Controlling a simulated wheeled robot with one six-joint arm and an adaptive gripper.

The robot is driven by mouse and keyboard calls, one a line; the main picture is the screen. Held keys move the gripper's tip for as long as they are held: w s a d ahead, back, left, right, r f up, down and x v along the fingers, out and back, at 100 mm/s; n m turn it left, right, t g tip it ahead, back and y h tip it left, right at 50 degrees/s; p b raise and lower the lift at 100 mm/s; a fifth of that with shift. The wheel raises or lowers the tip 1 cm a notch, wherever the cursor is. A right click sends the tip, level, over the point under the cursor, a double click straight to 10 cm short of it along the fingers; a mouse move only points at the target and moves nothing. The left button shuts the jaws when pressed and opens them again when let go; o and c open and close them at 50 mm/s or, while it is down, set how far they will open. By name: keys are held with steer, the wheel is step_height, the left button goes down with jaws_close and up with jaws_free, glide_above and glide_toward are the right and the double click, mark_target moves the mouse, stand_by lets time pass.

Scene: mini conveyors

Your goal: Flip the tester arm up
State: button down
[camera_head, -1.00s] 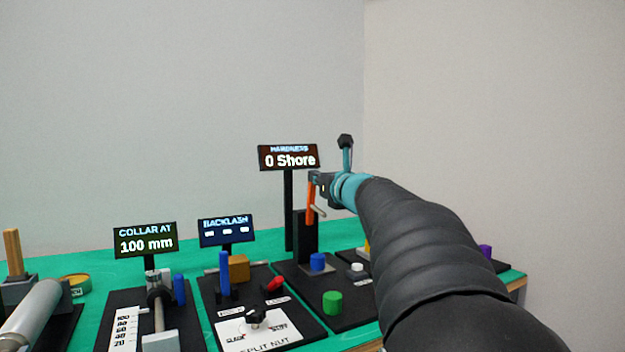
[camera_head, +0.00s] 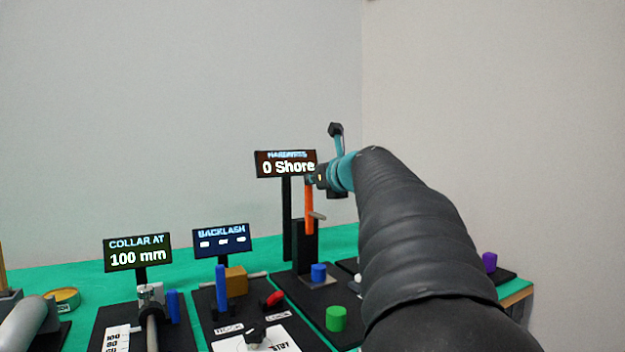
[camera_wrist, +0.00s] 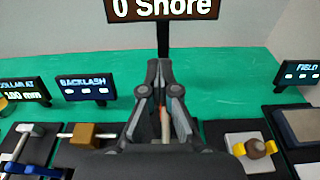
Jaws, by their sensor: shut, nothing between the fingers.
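The tester arm is an orange bar (camera_head: 309,208) standing upright at the dark post (camera_head: 302,240) of the hardness tester, with a short grey peg on its side. The hardness display (camera_head: 286,164) behind it reads "0 Shore". My gripper (camera_head: 313,179) is shut and empty, close by the top of the orange bar; I cannot tell whether they touch. In the wrist view my gripper (camera_wrist: 159,66) has its fingertips together, and a strip of the orange bar (camera_wrist: 165,125) shows between the finger links. Most of the bar is hidden there.
A blue cylinder (camera_head: 318,272) and a green cylinder (camera_head: 336,318) stand on the tester's black base. The backlash station with its display (camera_head: 220,240) and the collar display (camera_head: 137,252) are to the left. A purple cylinder (camera_head: 489,262) stands at the right. The space above the table is open.

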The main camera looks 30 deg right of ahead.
steer(key=shift+w+r, duration=0.15)
steer(key=shift+r, duration=0.1)
steer(key=shift+r, duration=0.6)
step_height(320, 180, up, 7)
glide_above(317, 213)
steer(key=shift+s+a+r, duration=0.15)
steer(key=shift+s+r, duration=0.15)
steer(key=shift+r, duration=0.3)
